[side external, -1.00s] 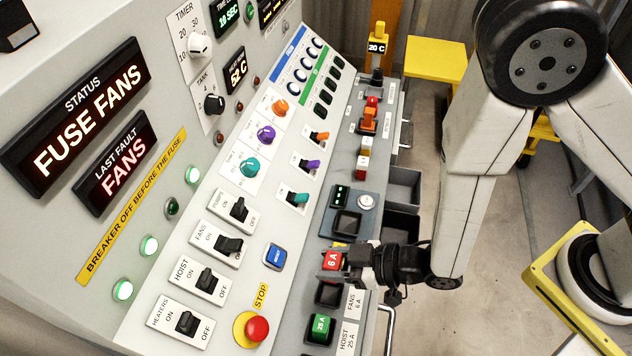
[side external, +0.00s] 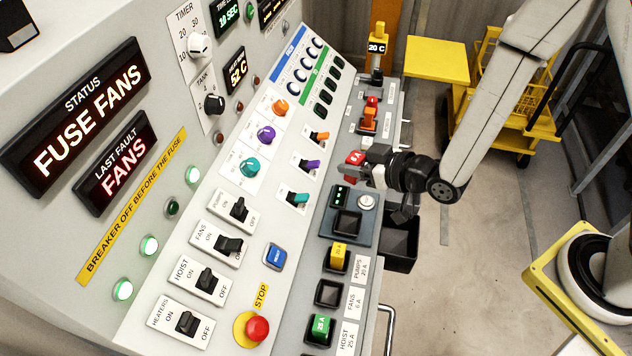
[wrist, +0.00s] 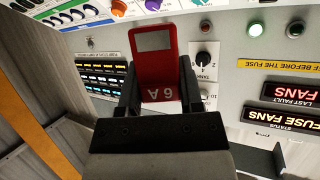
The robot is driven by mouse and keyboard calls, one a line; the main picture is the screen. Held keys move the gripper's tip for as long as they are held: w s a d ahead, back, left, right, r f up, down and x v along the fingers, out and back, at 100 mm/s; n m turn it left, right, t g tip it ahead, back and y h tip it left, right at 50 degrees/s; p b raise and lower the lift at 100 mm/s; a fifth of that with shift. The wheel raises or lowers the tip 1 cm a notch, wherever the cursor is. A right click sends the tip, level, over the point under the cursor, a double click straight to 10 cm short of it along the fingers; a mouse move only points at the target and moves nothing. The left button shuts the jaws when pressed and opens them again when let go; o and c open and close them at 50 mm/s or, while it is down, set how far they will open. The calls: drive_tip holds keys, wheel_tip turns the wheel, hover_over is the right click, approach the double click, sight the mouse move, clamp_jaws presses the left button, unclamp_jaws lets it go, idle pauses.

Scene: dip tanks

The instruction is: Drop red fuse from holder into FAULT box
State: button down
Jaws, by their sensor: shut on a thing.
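My gripper (side external: 362,168) is shut on the red 6 A fuse (side external: 354,158), which is held up above the sloping panel, near its right edge. In the wrist view the red fuse (wrist: 170,62) fills the space between the two dark fingers (wrist: 165,95), its 6 A mark upside down. The FANS 6 A holder (side external: 328,293) is an empty black socket. A dark open bin (side external: 402,248) hangs off the panel's right edge, below and right of my gripper. No FAULT label is readable on it. A second bin is hidden behind my gripper.
A yellow fuse (side external: 338,254) and a green 25 A fuse (side external: 320,327) sit in neighbouring holders. A grey tester block (side external: 347,222) with a dark socket lies just below my gripper. An orange switch (side external: 368,118) and a yellow 20 C piece (side external: 376,45) stand farther up.

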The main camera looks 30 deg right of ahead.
drive_tip(key=w+d+r+m+h, duration=0.1)
drive_tip(key=w+d+m+h, duration=0.1)
drive_tip(key=d, duration=0.5)
drive_tip(key=w+d+r+m+h, duration=0.1)
drive_tip(key=w+d+m+h, duration=0.15)
drive_tip(key=d, duration=0.45)
drive_tip(key=s+f, duration=0.5)
drive_tip(key=f, duration=0.5)
drive_tip(key=s+f+t, duration=0.1)
drive_tip(key=s+f, duration=0.4)
drive_tip(key=f, duration=0.6)
drive_tip(key=shift+d, duration=0.25)
drive_tip(key=shift+f+h, duration=0.15)
drive_tip(key=shift+h, duration=0.1)
drive_tip(key=shift+f, duration=2.85)
